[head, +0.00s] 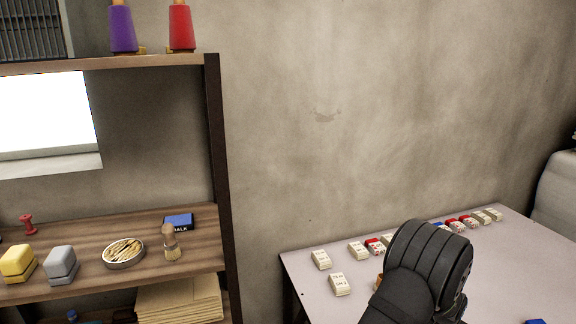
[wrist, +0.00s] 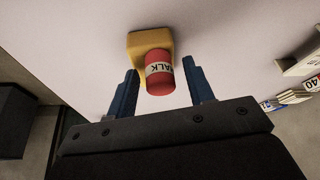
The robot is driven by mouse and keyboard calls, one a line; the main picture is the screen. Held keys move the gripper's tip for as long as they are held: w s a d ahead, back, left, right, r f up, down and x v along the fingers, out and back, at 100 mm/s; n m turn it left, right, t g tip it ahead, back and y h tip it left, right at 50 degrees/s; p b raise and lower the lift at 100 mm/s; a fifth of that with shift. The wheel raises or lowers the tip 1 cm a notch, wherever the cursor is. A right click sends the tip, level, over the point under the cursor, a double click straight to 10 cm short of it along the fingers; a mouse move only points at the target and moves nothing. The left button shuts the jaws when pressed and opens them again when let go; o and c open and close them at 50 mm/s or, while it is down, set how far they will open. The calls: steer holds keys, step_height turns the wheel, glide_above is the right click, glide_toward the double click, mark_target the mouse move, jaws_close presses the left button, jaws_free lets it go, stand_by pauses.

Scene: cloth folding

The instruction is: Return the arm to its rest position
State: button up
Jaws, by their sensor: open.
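My gripper (wrist: 160,70) shows in the wrist view with its two blue fingers spread apart. A red cylinder (wrist: 159,82) with a white lettered band appears between the fingers, with a visible gap on either side. A yellow block (wrist: 148,41) is just beyond it, on the pale table top (wrist: 85,60). I cannot tell whether the cylinder touches the block or how deep it is between the fingers. In the head view my dark arm is over the table at the lower right, and my gripper's fingers are hidden. No cloth is identifiable.
Several small cream, red and blue labelled blocks (head: 320,259) line the table's back edge. A wooden shelf (head: 110,245) at left holds a yellow block, a grey block (head: 61,264) and a round dish (head: 124,252). The wall (head: 330,100) above the table is bare.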

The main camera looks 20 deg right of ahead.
steer(key=shift+r, duration=1.2)
